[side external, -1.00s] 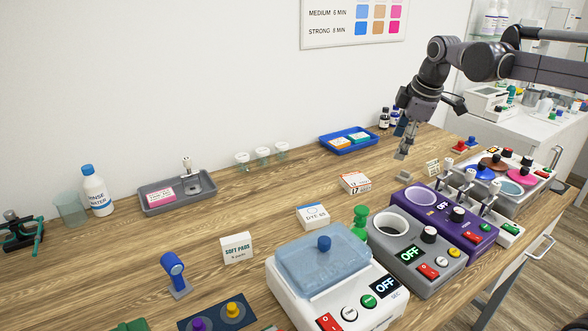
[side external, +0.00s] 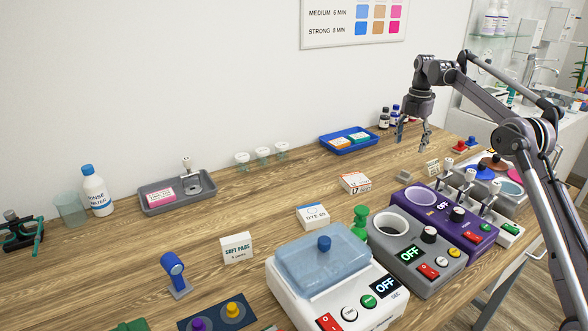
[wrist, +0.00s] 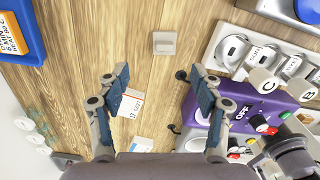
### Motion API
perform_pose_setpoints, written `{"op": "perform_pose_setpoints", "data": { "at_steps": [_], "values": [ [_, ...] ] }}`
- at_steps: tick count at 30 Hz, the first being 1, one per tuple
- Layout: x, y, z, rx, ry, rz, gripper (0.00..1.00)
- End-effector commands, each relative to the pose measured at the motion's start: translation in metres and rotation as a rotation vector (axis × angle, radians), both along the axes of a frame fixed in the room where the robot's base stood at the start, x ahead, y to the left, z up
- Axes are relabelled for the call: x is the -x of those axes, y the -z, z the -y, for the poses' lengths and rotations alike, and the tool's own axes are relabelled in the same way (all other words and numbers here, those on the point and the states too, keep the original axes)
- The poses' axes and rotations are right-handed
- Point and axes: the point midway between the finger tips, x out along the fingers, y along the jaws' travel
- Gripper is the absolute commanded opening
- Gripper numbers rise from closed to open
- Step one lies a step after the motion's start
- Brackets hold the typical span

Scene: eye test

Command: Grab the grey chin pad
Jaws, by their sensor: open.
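A small grey pad (side external: 402,175), which looks like the chin pad, lies flat on the wooden table behind the purple machine. In the wrist view the grey pad (wrist: 165,43) lies ahead of the fingertips, roughly midway between them sideways. My gripper (side external: 412,143) is above the table, above the pad in the side view and apart from it. In the wrist view my gripper (wrist: 160,86) has its two blue-tipped fingers spread wide, with nothing held between them.
The purple machine (side external: 430,207) stands near the pad, with white levers (side external: 470,180) beside it. A white box with orange print (side external: 355,183) lies to the left. A blue tray (side external: 348,141) is behind. Bare wood surrounds the pad.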

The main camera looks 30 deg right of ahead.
Motion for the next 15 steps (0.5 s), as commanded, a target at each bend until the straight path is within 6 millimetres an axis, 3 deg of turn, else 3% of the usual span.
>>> {"op": "perform_pose_setpoints", "data": {
  "at_steps": [15],
  "values": [
    [0.001,0.054,0.001,-0.001,-0.007,-0.001,0.66]
  ]
}}
